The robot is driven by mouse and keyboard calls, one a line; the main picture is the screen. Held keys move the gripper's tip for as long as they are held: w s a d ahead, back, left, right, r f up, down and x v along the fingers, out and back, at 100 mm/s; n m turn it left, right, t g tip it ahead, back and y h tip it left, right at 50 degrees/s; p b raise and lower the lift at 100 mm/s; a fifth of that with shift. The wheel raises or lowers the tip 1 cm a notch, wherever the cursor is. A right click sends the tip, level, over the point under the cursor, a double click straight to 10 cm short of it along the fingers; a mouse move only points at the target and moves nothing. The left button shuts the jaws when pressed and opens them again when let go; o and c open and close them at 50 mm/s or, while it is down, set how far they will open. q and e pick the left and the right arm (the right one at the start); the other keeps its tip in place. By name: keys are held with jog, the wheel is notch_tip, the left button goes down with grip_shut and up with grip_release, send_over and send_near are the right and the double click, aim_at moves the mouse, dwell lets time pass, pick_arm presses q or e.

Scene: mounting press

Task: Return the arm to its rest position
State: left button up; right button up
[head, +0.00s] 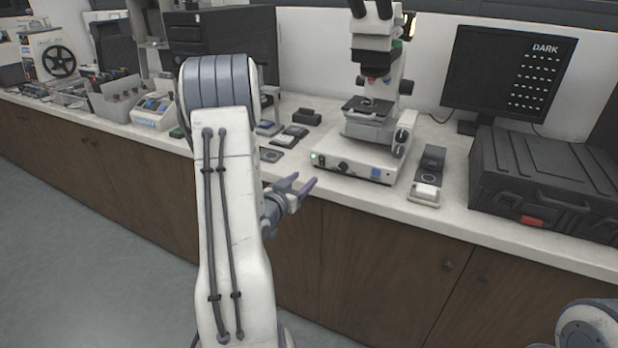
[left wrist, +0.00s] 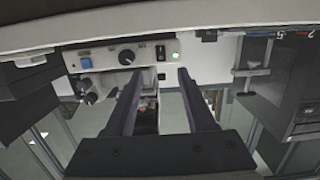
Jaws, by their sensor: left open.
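My left arm (head: 232,200) rises in the middle of the head view, in front of the counter. My left gripper (head: 300,186) shows to its right, just off the counter's front edge, beside the microscope base. Its two fingers are apart with nothing between them. In the left wrist view the gripper (left wrist: 155,78) shows both dark fingers spread, with the microscope base (left wrist: 120,54) beyond them. Part of my right arm (head: 588,328) shows at the lower right corner of the head view; its gripper is out of the picture.
The microscope (head: 372,110) stands on the white counter (head: 452,212). A black case (head: 545,180) and a monitor (head: 508,75) are at the right. Small dark items lie left of the microscope. A blue-and-white device (head: 154,112) is farther left. The floor (head: 90,240) in front is clear.

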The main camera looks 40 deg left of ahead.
pick_arm(q)
jog(key=w+d+r+m+g+h+p, duration=0.25)
jog(key=w+d, duration=0.25)
jog(key=d, duration=0.6)
jog(key=s+d+r+m+g+h+p, duration=0.1)
jog(key=s+d+g+p, duration=0.1)
jog(key=d, duration=0.5)
jog(key=s+d+r+m+g+h+p, duration=0.1)
jog(key=s+d+r+g+p, duration=0.15)
jog(key=d, duration=0.55)
jog(key=s+d+r+m+g+p, duration=0.2)
jog(key=s+d, duration=0.5)
jog(key=s, duration=0.6)
jog(key=s+d+r+m+g+p, duration=0.2)
jog(key=s+d+g, duration=0.5)
jog(key=s, duration=0.6)
notch_tip(320, 180, up, 2)
jog(key=shift+s+d+r+m, duration=0.1)
jog(key=shift+s+d+m, duration=0.2)
jog(key=shift+m, duration=0.45)
